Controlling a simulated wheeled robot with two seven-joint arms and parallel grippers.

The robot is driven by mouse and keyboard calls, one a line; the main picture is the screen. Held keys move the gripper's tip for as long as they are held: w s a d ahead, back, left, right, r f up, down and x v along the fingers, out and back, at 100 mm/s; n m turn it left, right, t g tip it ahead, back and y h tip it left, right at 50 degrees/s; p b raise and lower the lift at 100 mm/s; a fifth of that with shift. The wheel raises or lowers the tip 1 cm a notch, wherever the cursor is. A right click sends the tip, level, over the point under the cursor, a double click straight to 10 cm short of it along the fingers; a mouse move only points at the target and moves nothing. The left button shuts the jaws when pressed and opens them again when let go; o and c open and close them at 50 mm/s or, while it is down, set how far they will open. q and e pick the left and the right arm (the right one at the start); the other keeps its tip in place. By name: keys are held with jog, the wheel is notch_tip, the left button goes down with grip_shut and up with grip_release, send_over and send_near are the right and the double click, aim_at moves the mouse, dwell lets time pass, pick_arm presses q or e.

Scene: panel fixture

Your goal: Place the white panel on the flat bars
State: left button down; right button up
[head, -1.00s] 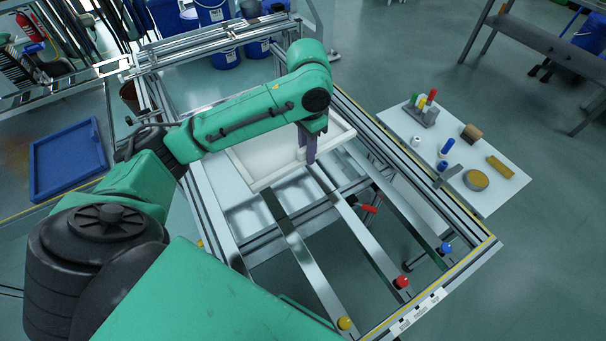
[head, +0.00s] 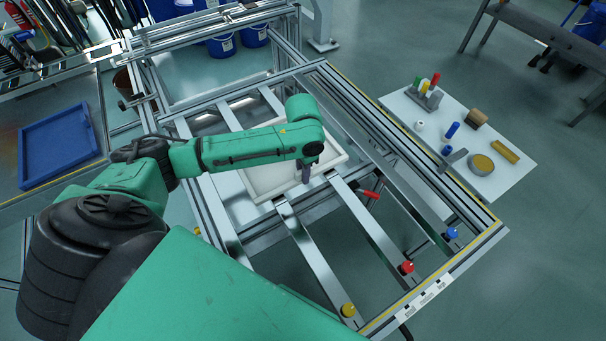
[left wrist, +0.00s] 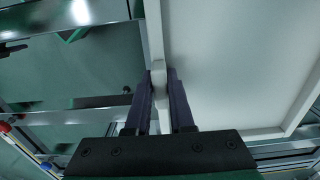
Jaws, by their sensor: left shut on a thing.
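The white panel (head: 268,182), a shallow tray shape with a raised rim, is over the middle of the frame, partly hidden by my left arm. Flat metal bars (head: 312,248) run from under its near side toward the front, and others (head: 232,118) show beyond its far side. My left gripper (head: 306,174) is at the panel's near right part. In the left wrist view, its dark fingers (left wrist: 160,92) are shut on the rim of the panel (left wrist: 235,70). I cannot tell whether the panel touches the bars. My right gripper is not in view.
An aluminium frame (head: 400,145) surrounds the bars. Red, yellow and blue knobs (head: 406,267) stand along its front. A side table (head: 510,178) with small parts stands at the right. A blue tray (head: 58,147) lies at the left.

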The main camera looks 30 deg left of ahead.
pick_arm(q)
jog(key=shift+f, duration=0.4)
jog(key=c, duration=0.8)
grip_release()
notch_tip(320, 180, up, 12)
jog(key=shift+r+p, duration=0.1)
jog(key=shift+p, duration=0.55)
